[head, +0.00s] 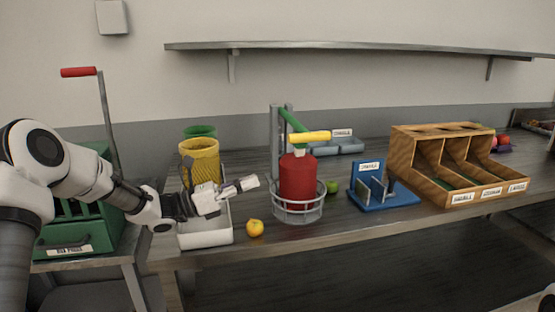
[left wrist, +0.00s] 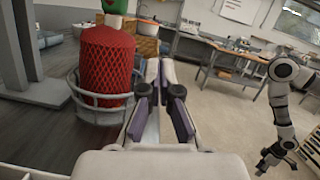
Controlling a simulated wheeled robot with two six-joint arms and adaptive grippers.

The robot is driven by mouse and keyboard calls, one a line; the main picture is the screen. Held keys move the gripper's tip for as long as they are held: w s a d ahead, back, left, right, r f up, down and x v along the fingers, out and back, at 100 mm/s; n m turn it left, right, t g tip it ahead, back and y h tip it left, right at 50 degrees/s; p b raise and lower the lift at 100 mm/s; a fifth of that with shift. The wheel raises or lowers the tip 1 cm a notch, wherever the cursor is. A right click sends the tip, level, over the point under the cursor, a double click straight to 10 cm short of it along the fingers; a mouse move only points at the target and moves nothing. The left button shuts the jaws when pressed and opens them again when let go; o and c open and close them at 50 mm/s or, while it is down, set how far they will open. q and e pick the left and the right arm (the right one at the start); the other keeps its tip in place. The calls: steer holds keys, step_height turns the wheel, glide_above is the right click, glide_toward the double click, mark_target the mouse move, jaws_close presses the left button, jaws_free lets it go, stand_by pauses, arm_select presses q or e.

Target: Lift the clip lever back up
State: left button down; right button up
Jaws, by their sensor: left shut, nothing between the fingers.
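A grey post stand (head: 275,135) carries a green lever (head: 293,121) with a yellow handle (head: 309,137). The lever slants down from the post top, and its handle lies over the top of a red netted sack (head: 297,180). The sack stands in a round wire basket (head: 298,213) and also shows in the left wrist view (left wrist: 106,65). My left gripper (head: 250,183) is shut and empty, left of the sack and below the handle, apart from both. My right gripper (left wrist: 266,162) hangs low in the left wrist view, too small to read.
A white bin (head: 207,238), yellow mesh basket (head: 200,160) and yellow fruit (head: 255,228) are near my left gripper. A green fruit (head: 332,187), blue holder (head: 385,200) and wooden sorter (head: 450,165) stand to the right. A red-handled lever (head: 78,72) rises at the left.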

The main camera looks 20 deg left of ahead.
mark_target(293, 136)
arm_select(q)
steer(key=w+d+r+p, duration=0.3)
steer(key=w+d+r, duration=0.3)
steer(key=d, duration=0.1)
steer(key=shift+w+d, duration=0.15)
steer(key=shift+w, duration=0.05)
